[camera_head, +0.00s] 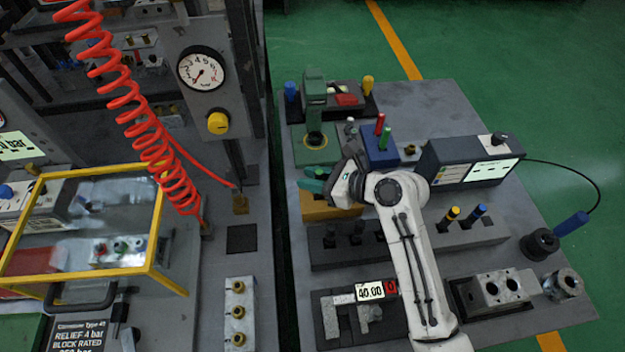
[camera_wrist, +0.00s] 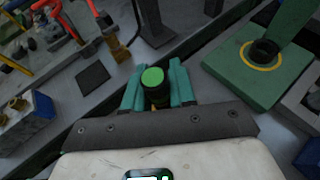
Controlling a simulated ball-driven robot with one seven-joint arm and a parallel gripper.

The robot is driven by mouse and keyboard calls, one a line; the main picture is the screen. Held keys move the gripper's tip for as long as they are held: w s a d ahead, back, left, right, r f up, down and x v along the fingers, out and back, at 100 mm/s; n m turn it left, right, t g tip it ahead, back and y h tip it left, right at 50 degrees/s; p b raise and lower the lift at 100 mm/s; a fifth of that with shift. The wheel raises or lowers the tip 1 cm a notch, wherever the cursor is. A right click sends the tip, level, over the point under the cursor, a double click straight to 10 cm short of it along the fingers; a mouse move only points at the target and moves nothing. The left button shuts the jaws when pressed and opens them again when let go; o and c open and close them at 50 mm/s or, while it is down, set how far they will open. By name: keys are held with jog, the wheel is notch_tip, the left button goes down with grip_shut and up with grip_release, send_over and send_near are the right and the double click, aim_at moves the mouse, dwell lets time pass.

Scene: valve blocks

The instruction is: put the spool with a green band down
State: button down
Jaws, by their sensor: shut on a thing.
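My gripper (camera_wrist: 158,86), with teal fingers, is shut on the spool with a green band (camera_wrist: 154,79). In the wrist view the spool shows as a dark cylinder with a bright green end between the fingers; its lower part is hidden. In the head view my gripper (camera_head: 314,180) is over the left edge of the grey table, in front of the green press; the spool cannot be made out there. A dark block with a row of holes (camera_head: 330,257) lies nearer on the table.
The green press (camera_head: 314,88) has a yellow-ringed round socket, also in the wrist view (camera_wrist: 262,53). A blue block (camera_head: 381,153) holds red and green pins. A grey display box (camera_head: 465,165) stands right. A gap separates the table from the bench with the gauge (camera_head: 201,68).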

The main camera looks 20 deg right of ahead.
jog(key=shift+f, duration=0.55)
jog(key=shift+f, duration=0.1)
jog(key=c, duration=0.9)
grip_release()
jog(key=shift+s+d+r, duration=0.2)
jog(key=v, duration=1.1)
jog(key=shift+s+d, duration=0.15)
jog(key=shift+s, duration=0.05)
